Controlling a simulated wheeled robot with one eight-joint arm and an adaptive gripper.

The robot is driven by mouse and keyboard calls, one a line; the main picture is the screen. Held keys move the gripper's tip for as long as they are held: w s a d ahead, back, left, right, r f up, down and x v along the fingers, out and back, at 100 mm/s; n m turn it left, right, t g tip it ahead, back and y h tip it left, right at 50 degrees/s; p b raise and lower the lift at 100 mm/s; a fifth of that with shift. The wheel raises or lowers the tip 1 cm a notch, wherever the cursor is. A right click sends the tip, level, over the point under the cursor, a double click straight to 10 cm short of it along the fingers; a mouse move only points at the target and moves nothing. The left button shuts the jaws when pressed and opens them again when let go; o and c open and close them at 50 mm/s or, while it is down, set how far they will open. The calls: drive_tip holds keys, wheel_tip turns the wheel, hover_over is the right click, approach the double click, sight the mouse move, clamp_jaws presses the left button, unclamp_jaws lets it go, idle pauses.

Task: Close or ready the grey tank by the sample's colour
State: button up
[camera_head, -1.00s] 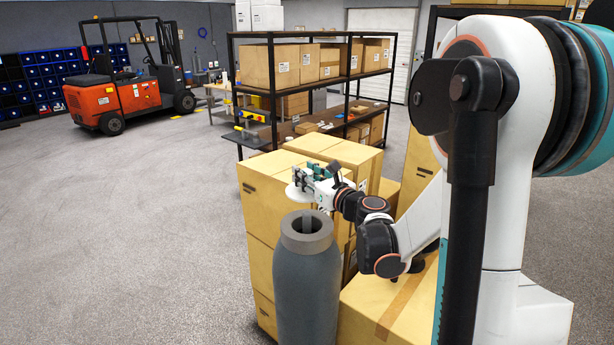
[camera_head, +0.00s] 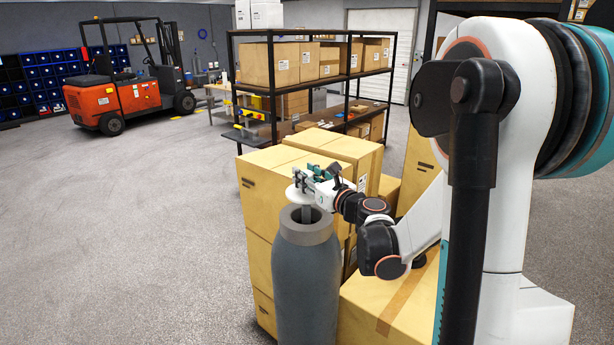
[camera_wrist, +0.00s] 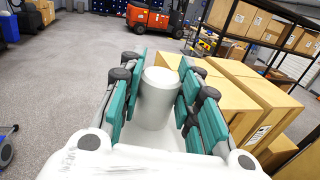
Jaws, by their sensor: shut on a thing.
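The grey tank (camera_head: 307,285) stands upright with a thick rim and an open, dark mouth, in front of stacked cartons. My gripper (camera_head: 311,180) is just above and behind its mouth in the head view. It is shut on a pale lid-like piece with a flat white disc (camera_head: 297,195). In the wrist view the piece's white cylindrical knob (camera_wrist: 156,98) sits between my teal fingers. A short grey stem shows below the disc, at or over the tank's mouth. I cannot tell whether it touches the rim. No coloured sample can be made out.
Cartons (camera_head: 258,205) stand close behind and right of the tank, and a lower carton (camera_head: 385,310) lies below my arm. A shelf rack (camera_head: 310,80) with boxes is behind. An orange forklift (camera_head: 120,95) stands far left. The floor (camera_head: 130,230) on the left is clear.

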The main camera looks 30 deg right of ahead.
drive_tip(key=shift+f+b, duration=0.55)
drive_tip(key=shift+f, duration=0.4)
drive_tip(key=shift+f, duration=0.2)
drive_tip(key=shift+f+b, duration=0.35)
drive_tip(key=shift+b, duration=0.15)
drive_tip(key=shift+f+b, duration=1.95)
drive_tip(key=shift+f, duration=0.2)
drive_tip(key=o, duration=1.1)
drive_tip(key=shift+o, duration=0.2)
drive_tip(key=s+d, duration=0.1)
drive_tip(key=s, duration=1.1)
